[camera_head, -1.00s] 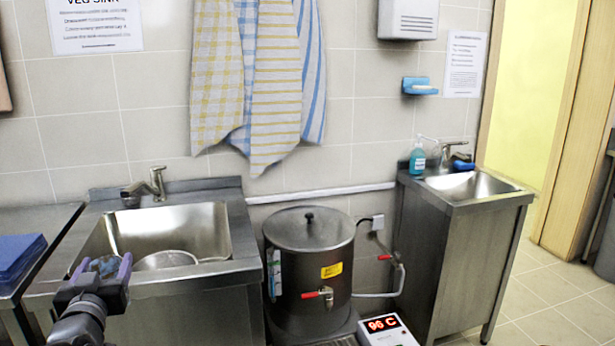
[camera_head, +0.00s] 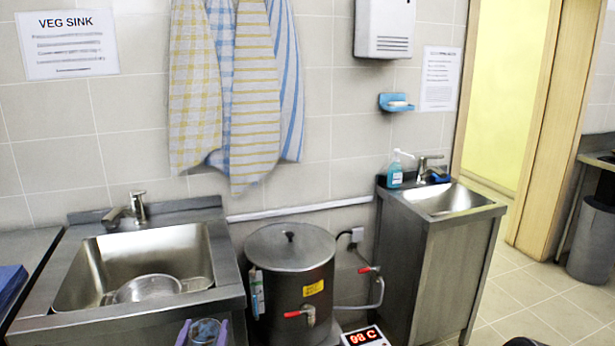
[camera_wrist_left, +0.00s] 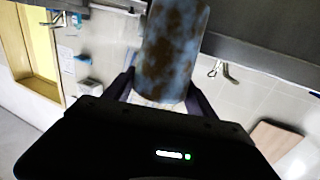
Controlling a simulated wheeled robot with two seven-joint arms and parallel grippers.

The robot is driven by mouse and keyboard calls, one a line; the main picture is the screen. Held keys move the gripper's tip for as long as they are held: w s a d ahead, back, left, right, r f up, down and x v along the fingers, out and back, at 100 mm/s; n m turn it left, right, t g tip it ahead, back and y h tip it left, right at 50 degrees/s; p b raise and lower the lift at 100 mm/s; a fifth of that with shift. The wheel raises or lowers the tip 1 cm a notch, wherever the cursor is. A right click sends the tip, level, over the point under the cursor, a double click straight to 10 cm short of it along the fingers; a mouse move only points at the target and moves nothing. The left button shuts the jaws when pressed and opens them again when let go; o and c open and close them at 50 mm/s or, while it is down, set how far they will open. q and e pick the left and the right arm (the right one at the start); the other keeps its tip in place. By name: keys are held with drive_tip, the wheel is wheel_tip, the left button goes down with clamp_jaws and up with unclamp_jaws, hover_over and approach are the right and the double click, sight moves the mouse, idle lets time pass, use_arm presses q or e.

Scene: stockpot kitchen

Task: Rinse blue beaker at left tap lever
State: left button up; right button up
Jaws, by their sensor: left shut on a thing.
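My left gripper (camera_head: 204,335) is at the bottom edge of the head view, in front of the left sink, and only its purple fingertips show. It is shut on the blue beaker (camera_head: 205,328). In the left wrist view the beaker (camera_wrist_left: 172,50) is blue with brown stains and sits between the dark fingers. The left tap (camera_head: 130,208), with its lever on top, stands at the back of the left sink (camera_head: 62,285), apart from the beaker. It also shows in the left wrist view (camera_wrist_left: 222,70). My right gripper cannot be made out.
A metal strainer or bowl (camera_head: 147,288) lies in the left sink. A lidded stockpot boiler (camera_head: 291,262) with a red-handled spigot stands right of it, beside a temperature display (camera_head: 364,337). A second sink (camera_head: 445,198) with its own tap is farther right. Towels (camera_head: 245,100) hang above.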

use_arm(q)
drive_tip(key=d, duration=0.1)
drive_tip(key=d+f+p, duration=0.1)
drive_tip(key=shift+s+d+f+m+h, duration=0.1)
drive_tip(key=shift+s+d+m+h, duration=0.05)
drive_tip(key=shift+d+m+h, duration=0.15)
idle(0.4)
